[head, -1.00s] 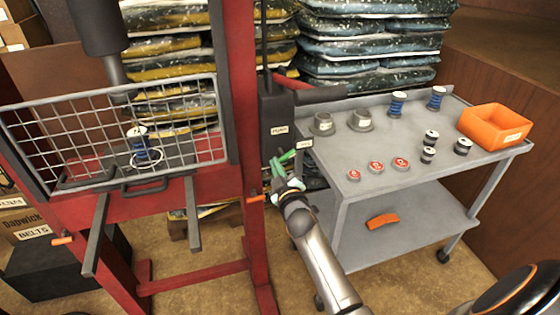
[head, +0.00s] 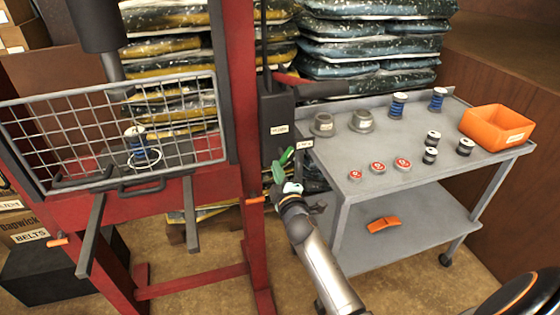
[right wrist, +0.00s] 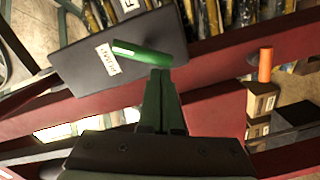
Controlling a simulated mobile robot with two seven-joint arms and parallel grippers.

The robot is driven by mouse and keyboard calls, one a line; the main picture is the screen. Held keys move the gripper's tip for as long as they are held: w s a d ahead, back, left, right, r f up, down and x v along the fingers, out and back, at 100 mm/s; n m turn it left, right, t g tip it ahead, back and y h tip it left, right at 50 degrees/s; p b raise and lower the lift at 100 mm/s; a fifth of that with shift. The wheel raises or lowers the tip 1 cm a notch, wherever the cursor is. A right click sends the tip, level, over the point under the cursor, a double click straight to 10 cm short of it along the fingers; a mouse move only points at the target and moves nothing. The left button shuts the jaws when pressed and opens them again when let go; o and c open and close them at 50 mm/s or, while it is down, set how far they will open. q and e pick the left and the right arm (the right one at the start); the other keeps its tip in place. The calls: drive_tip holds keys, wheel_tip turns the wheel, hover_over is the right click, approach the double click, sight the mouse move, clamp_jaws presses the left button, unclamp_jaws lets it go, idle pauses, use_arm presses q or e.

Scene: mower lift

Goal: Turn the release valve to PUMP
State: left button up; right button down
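The release valve's green lever (head: 284,158) is on the dark pump body (head: 277,125) beside the red post. A white label (head: 279,130), reading PUMP in the right wrist view (right wrist: 108,60), is on that body. A second small label (head: 305,144) sits right of the lever, too small to read. In the right wrist view the lever (right wrist: 140,52) lies slantwise across the fingertips. My right gripper (head: 290,180) is just below the lever. Its dark fingers (right wrist: 160,76) are together, at or against the lever; I cannot tell whether they grip it. My left gripper is out of view.
A red frame (head: 248,150) with a wire guard (head: 180,125) stands left. A grey cart (head: 345,190) on the right holds spools, red-topped pucks and an orange bin (head: 497,127). Stacked bags (head: 370,60) are behind. An orange-tipped pin (right wrist: 265,65) sticks out near my right gripper.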

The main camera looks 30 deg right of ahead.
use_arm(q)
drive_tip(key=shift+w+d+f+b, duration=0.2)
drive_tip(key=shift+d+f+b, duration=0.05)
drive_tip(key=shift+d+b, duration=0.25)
use_arm(e)
drive_tip(key=shift+d+f+n, duration=0.15)
drive_tip(key=shift+f+n, duration=0.1)
drive_tip(key=shift+n, duration=0.5)
drive_tip(key=shift+d+f+n, duration=0.1)
drive_tip(key=shift+f+n, duration=0.1)
drive_tip(key=shift+n, duration=0.55)
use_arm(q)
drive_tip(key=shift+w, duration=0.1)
use_arm(e)
drive_tip(key=shift+n, duration=0.3)
use_arm(q)
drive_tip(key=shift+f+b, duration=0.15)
drive_tip(key=shift+b, duration=0.2)
use_arm(e)
drive_tip(key=shift+s+d+f+n, duration=0.1)
drive_tip(key=shift+d+f+n, duration=0.1)
drive_tip(key=shift+n, duration=0.5)
